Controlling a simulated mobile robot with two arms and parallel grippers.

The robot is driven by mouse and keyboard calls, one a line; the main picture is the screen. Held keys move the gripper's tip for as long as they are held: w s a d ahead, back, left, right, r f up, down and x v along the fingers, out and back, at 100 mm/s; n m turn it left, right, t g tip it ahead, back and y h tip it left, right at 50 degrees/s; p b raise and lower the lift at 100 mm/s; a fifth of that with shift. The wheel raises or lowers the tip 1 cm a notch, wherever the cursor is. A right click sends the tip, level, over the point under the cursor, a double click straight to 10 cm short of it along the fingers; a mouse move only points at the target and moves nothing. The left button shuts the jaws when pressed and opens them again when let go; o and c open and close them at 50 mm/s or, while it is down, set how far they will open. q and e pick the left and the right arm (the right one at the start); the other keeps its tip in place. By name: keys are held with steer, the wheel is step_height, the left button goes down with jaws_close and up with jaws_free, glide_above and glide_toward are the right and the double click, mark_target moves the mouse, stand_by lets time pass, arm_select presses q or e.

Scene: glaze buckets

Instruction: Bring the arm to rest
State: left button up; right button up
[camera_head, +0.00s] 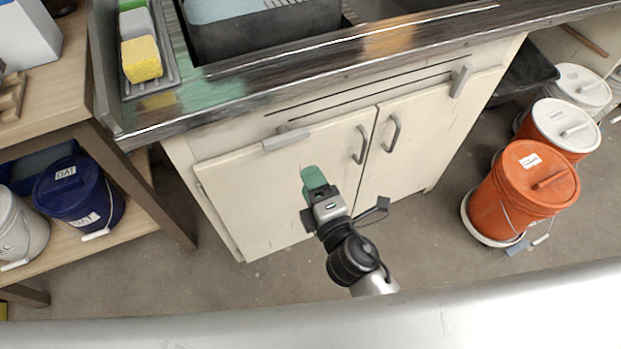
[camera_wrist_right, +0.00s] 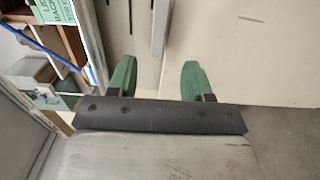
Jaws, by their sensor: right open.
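My right gripper (camera_head: 315,180) is in front of the cream sink cabinet in the head view, with its green fingers pointing toward the cabinet doors. In the right wrist view the two green fingers of the right gripper (camera_wrist_right: 158,78) stand well apart with nothing between them. It is open and empty. I cannot tell from the frames how close the fingertips are to the cabinet (camera_head: 270,185). My left gripper is not in view.
A blue bucket (camera_head: 80,195) sits on the lower shelf at the left. The metal counter edge (camera_head: 300,78) runs above the cabinet. Floor below the cabinet is clear.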

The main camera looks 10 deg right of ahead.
steer(key=shift+f, duration=0.1)
steer(key=s+d+f+m+g+h+p, duration=0.1)
steer(key=s+d+f+m+g+p, duration=0.15)
steer(key=f, duration=0.65)
steer(key=s+d+f+m+g+h+p, duration=0.1)
steer(key=s+d+f+m+g+h, duration=0.2)
steer(key=f, duration=0.5)
steer(key=s+d+f+m+g+p, duration=0.2)
steer(key=s+d+f+m+g, duration=0.15)
steer(key=f, duration=0.55)
steer(key=s+d+f+m+g+p, duration=0.1)
steer(key=s+d+f+m+g, duration=0.1)
steer(key=s, duration=0.6)
steer(key=s+d+f+m+g+h+p, duration=0.1)
steer(key=s+d+f+m, duration=0.3)
steer(key=s, duration=0.4)
steer(key=s+d+f+m+g+p, duration=0.2)
steer(key=s+d+f+m+g, duration=0.2)
steer(key=s, duration=0.5)
steer(key=shift+f+h+p, duration=0.3)
steer(key=shift+f, duration=0.35)
steer(key=shift+d, duration=0.1)
